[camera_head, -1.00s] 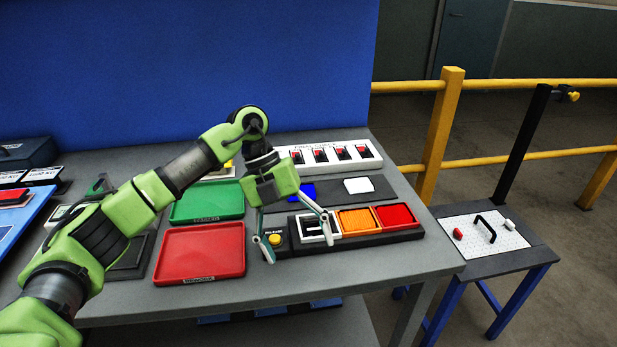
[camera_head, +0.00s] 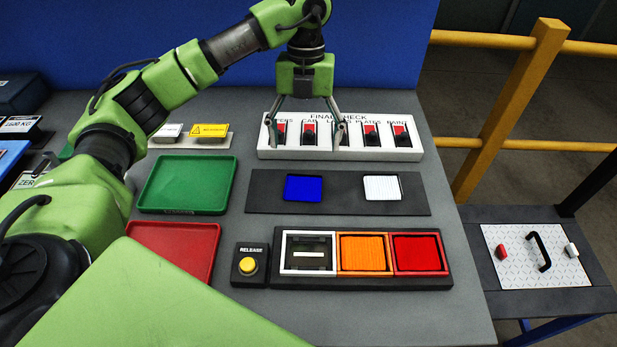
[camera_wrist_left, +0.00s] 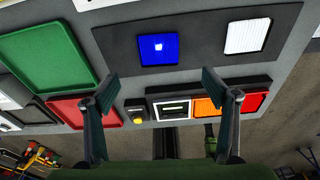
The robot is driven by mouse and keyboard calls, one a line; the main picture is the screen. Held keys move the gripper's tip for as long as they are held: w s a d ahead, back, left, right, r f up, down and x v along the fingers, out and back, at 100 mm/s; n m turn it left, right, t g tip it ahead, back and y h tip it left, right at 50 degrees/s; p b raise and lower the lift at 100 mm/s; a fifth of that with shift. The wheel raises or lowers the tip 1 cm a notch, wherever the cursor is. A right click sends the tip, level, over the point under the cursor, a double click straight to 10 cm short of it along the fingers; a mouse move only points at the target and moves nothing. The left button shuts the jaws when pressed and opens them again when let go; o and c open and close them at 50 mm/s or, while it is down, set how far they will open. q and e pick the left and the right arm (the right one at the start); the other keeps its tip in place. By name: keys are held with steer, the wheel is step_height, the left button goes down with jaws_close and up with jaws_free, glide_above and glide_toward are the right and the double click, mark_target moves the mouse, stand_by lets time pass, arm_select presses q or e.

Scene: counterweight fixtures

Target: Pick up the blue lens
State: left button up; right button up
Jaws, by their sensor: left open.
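The blue lens (camera_head: 304,187) is a flat square lying on a dark strip (camera_head: 338,205) on the grey table, with a white lens (camera_head: 382,187) to its right. My left gripper (camera_head: 306,145) is open and empty. In the head view its fingers hang in front of the switch panel, beyond the blue lens. In the left wrist view the lens (camera_wrist_left: 159,49) shows above and between the two spread fingers (camera_wrist_left: 167,90), with nothing held. My right gripper is not in view; a green surface at the bottom left of the head view partly covers the table.
A switch panel (camera_head: 340,148) with several red switches stands behind the strip. In front is a dark housing with white-framed, orange (camera_head: 362,252) and red (camera_head: 417,253) squares, beside a yellow release button (camera_head: 248,265). Green (camera_head: 187,184) and red (camera_head: 172,245) trays lie left.

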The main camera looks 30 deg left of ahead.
arm_select(q)
glide_above(303, 185)
steer(key=f, duration=0.3)
steer(key=f+p, duration=0.1)
steer(key=f, duration=0.1)
steer(key=shift+w+a+f, duration=0.1)
steer(key=shift+w+f, duration=0.2)
steer(key=shift+w, duration=0.1)
steer(key=shift+f, duration=0.5)
steer(key=f, duration=0.1)
steer(key=f+p, duration=0.2)
steer(key=shift+s+f, duration=0.3)
steer(key=shift+f, duration=0.45)
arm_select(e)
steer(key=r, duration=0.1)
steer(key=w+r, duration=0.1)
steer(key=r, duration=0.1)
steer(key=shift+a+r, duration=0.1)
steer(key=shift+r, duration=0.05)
arm_select(q)
steer(key=c, duration=1.2)
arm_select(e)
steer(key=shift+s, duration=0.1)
